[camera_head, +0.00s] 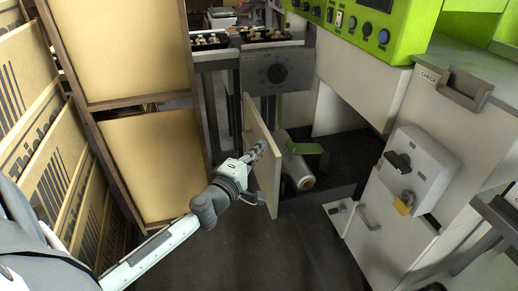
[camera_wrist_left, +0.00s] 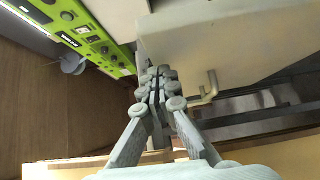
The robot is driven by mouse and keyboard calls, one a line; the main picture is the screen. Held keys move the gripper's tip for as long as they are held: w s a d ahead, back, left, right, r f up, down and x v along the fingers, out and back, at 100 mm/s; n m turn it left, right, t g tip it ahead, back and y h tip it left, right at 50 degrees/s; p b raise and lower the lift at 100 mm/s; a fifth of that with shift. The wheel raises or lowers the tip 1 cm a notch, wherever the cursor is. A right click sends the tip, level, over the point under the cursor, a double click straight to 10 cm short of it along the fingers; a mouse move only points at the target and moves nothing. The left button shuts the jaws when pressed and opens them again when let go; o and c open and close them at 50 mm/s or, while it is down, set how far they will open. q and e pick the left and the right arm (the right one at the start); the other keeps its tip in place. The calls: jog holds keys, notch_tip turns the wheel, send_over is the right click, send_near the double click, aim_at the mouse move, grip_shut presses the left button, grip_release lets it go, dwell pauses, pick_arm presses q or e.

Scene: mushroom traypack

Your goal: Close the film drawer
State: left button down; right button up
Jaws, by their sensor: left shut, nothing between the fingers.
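The film drawer is pulled out, its pale upright front panel (camera_head: 264,178) standing clear of the machine. Behind the panel, a shiny film roll (camera_head: 298,172) lies near a green part. My left gripper (camera_head: 259,148) is shut and empty at the outer, left side of the panel, at its upper half. I cannot tell whether the fingertips touch the panel. In the left wrist view, the shut fingers (camera_wrist_left: 155,82) point at a pale surface with a bent metal handle (camera_wrist_left: 209,87) to the right of the tips. My right gripper is not in view.
A wooden-framed rack of boxes (camera_head: 140,50) stands left of my arm. The machine's green control panel (camera_head: 375,30) is above. Black trays (camera_head: 265,34) sit at the back. The floor in front is clear.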

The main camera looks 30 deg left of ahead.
pick_arm(q)
jog(key=shift+w+d, duration=0.15)
jog(key=shift+w, duration=0.05)
jog(key=shift+w+d+r+p, duration=0.15)
jog(key=shift+w+d+p, duration=0.1)
jog(key=shift+w+p, duration=0.1)
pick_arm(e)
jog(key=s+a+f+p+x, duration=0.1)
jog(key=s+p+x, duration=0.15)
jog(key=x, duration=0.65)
pick_arm(q)
jog(key=w+d+b, duration=0.1)
jog(key=w+d, duration=1.7)
jog(key=w, duration=0.3)
jog(key=shift+w+d, duration=0.25)
jog(key=shift+d, duration=0.05)
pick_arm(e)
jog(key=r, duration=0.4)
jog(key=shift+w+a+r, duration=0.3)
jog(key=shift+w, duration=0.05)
pick_arm(q)
jog(key=shift+r, duration=0.15)
